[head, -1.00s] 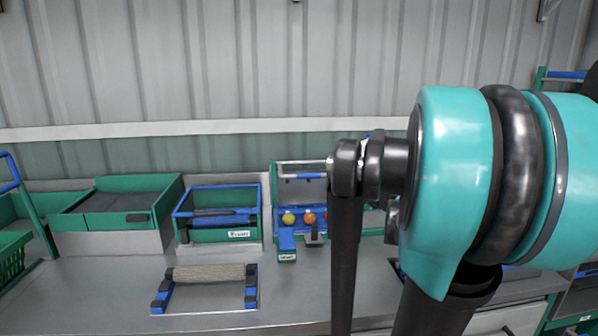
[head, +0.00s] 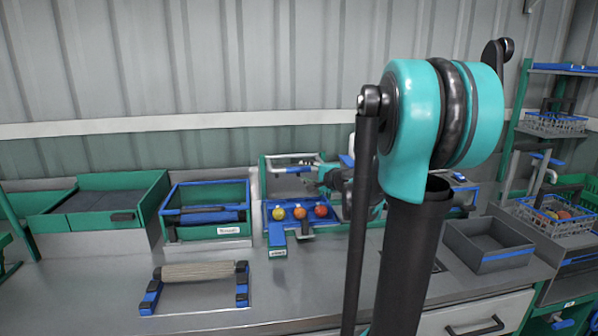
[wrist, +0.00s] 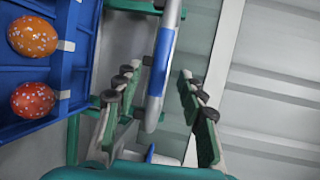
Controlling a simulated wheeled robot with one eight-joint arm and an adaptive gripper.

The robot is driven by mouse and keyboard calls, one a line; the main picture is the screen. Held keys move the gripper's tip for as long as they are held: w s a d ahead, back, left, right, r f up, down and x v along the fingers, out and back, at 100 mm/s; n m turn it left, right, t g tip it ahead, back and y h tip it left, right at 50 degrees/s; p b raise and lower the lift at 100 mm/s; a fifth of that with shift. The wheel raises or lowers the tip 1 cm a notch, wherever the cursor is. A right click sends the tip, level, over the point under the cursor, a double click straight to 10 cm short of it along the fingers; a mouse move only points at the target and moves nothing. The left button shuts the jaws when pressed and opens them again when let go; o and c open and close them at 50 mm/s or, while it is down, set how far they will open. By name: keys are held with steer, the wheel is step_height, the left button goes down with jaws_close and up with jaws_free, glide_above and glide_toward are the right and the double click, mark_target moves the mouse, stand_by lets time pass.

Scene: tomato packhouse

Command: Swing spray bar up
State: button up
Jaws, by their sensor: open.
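The spray bar (wrist: 161,60) is a grey bar with a blue sleeve. In the wrist view it runs between my two fingers, with a gap visible on each side. My gripper (wrist: 158,82) is open around the bar's end and not closed on it. In the head view the bar (head: 290,169) shows as a pale bar above the blue tray (head: 290,213) of the green-framed washing unit. My gripper (head: 325,178) is at the bar's right end there, partly hidden behind my arm.
Yellow, orange and red tomatoes (head: 300,212) sit in the blue tray below. A green bin (head: 172,220) with a blue rim and a roller stand (head: 155,292) are at left. A grey tray (head: 490,262) and shelving (head: 518,120) are at right. The wall is close behind.

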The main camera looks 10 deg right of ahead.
mark_target(301, 170)
steer(key=shift+x, duration=2.65)
jaws_close()
